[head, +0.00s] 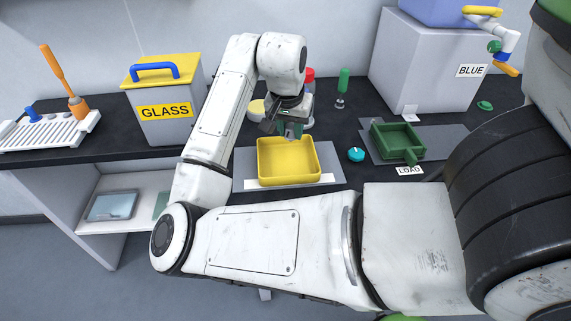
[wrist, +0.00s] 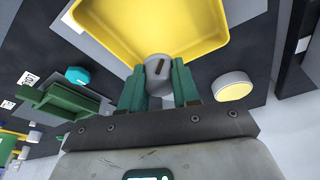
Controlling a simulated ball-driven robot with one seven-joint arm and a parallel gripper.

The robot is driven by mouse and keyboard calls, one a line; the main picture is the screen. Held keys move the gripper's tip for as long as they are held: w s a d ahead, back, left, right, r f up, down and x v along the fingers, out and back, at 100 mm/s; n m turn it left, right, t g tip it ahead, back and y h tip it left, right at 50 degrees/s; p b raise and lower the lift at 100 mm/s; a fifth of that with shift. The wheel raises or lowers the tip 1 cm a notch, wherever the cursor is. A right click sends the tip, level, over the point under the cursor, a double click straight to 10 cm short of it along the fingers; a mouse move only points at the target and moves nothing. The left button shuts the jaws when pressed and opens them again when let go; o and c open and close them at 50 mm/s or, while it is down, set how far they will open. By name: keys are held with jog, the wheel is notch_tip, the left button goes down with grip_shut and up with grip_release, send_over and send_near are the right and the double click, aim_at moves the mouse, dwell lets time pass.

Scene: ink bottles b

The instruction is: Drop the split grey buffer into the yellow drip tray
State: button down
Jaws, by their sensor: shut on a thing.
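The grey buffer (wrist: 158,72) is a small rounded grey piece with a dark slit in its face. It sits between the green fingers of my gripper (wrist: 160,88), which is shut on it. The yellow drip tray (head: 289,178) stands on a grey mat on the dark bench. In the wrist view the tray (wrist: 122,42) fills the top, with the buffer overlapping its near rim. In the head view my gripper (head: 291,131) points down at the tray's back edge. The buffer is hard to make out there, and its height over the tray is unclear.
A green tray (head: 392,153) by the LOAD label and a teal knob (head: 356,155) are right of the drip tray. The GLASS bin (head: 166,125) stands left. Behind are a green-handled tool (head: 343,82) and a red-capped item (head: 308,74). A white BLUE-labelled box (head: 430,65) stands back right.

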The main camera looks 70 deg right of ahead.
jog(key=c, duration=0.8)
grip_release()
jog(key=shift+o, duration=0.2)
jog(key=v, duration=1)
jog(key=shift+r+p, duration=0.4)
jog(key=shift+p, duration=0.05)
